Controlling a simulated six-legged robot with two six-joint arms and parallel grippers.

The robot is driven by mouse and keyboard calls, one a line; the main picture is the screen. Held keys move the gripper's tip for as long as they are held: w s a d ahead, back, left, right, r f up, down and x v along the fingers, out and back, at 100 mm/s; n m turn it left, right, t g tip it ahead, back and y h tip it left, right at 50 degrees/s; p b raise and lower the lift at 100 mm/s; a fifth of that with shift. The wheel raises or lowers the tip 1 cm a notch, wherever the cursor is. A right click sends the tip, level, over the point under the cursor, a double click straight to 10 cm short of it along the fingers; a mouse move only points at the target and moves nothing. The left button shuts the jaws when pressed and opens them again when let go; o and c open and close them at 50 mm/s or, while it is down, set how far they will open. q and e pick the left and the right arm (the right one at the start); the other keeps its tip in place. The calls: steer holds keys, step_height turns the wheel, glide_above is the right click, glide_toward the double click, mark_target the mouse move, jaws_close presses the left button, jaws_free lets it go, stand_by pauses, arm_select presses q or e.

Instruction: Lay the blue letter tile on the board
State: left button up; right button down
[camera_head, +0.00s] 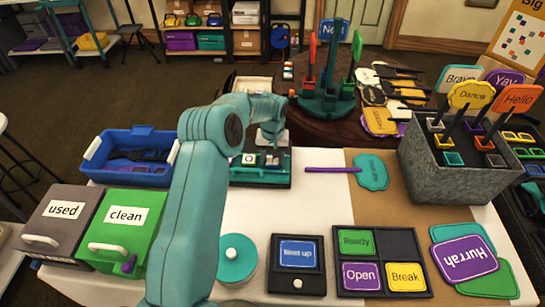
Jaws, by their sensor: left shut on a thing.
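My left gripper (272,158) points down over the teal board (262,184) at the middle left of the white table. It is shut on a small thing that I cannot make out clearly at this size. A small pale square tile with a dark mark (249,159) shows at the board, just left of the jaws. My left arm hides part of the board's left side. I cannot pick out a blue letter tile for certain. My right gripper is not in view.
A blue bin (128,172) stands left, behind the grey "used" box (65,209) and green "clean" box (122,216). A grey sign holder (456,172) stands right. A dark sign tray (366,242) and round teal lid (237,258) lie in front.

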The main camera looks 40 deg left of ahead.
mark_target(273, 160)
arm_select(q)
steer(key=shift+s+f, duration=0.1)
steer(key=shift+f, duration=0.05)
steer(key=o, duration=1)
step_height(273, 160, up, 12)
steer(key=shift+r+b, duration=0.2)
steer(key=shift+b, duration=0.2)
steer(key=shift+r, duration=0.1)
